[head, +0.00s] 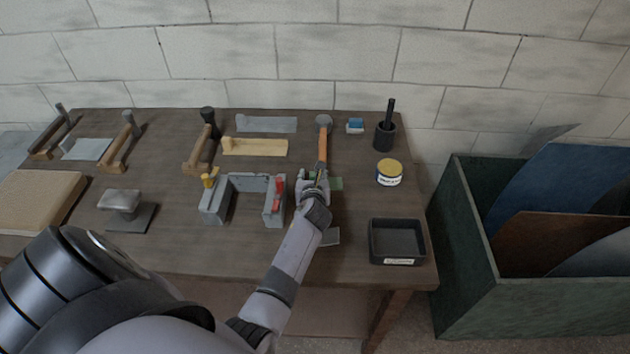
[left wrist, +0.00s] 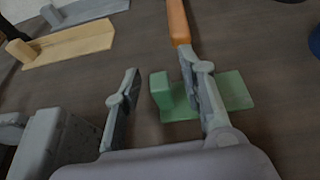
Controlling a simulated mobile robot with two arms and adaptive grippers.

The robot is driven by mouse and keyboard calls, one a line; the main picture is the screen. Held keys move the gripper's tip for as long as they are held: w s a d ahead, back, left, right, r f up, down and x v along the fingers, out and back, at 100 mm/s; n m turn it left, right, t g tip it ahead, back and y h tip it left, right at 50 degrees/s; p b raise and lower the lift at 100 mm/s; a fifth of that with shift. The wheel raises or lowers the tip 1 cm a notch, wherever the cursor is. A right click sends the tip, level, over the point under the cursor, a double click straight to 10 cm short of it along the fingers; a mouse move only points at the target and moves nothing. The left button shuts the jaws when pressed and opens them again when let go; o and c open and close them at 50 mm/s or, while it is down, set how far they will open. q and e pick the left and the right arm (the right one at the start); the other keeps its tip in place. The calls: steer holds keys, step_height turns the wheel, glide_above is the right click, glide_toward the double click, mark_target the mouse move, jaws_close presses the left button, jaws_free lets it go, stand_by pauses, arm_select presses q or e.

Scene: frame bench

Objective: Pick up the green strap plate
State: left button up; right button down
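The green strap plate (head: 336,184) lies on the bench just right of my left gripper (head: 313,174), which partly covers it in the head view. In the left wrist view the plate (left wrist: 237,92) has a flat part and a raised end block. My left gripper (left wrist: 160,65) is open, its fingers apart. The raised block appears between the fingers, nearer the right one, and the flat part runs out behind the right finger. I cannot tell whether a finger touches the plate. My right gripper is not in view.
A grey U-shaped fixture (head: 213,207) stands to the left. A black tray (head: 397,242) and a yellow-lidded tin (head: 389,173) are to the right. A wooden strap plate (head: 260,147) lies behind the fixture.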

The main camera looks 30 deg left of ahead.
arm_select(q)
jaws_close()
steer(key=shift+r, duration=0.15)
stand_by(0.5)
